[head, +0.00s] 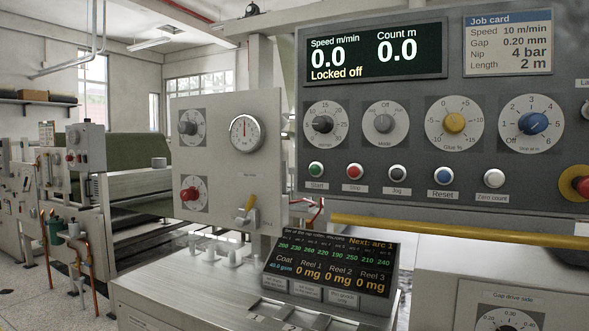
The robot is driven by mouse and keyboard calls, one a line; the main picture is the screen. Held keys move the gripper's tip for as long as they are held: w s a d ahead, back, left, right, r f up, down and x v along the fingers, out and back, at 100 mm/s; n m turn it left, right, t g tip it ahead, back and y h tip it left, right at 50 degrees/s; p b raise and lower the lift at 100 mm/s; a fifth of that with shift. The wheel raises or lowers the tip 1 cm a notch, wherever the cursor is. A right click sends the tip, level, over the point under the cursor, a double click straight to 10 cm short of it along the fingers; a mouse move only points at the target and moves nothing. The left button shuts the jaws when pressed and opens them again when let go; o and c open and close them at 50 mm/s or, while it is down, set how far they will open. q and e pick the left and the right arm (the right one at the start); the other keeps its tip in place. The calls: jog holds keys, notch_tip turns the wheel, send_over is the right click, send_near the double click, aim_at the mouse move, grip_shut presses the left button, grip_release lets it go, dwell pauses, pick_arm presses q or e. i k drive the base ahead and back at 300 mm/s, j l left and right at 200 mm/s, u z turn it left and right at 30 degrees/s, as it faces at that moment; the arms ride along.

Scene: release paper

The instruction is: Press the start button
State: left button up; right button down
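The green start button (316,170) is on the grey control panel (400,190), with a "Start" label below it. It is the leftmost in a row of buttons under the dials. The panel's display (375,52) reads speed 0.0, count 0.0 and "Locked off". Neither of my grippers is in the head view.
Stop (354,171), Jog (397,172), Reset (443,175) and Zero count (494,178) buttons sit right of Start. A red emergency knob (581,183) is at the right edge. A yellow bar (450,230) runs below the panel. A lower screen (335,265) stands beneath.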

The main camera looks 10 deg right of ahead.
aim_at(315, 171)
jog(key=i+j+z, duration=0.1)
jog(key=i+j, duration=0.3)
jog(key=j, duration=0.15)
jog(key=i+j, duration=0.4)
jog(key=j, duration=0.15)
jog(key=i+l+z, duration=0.05)
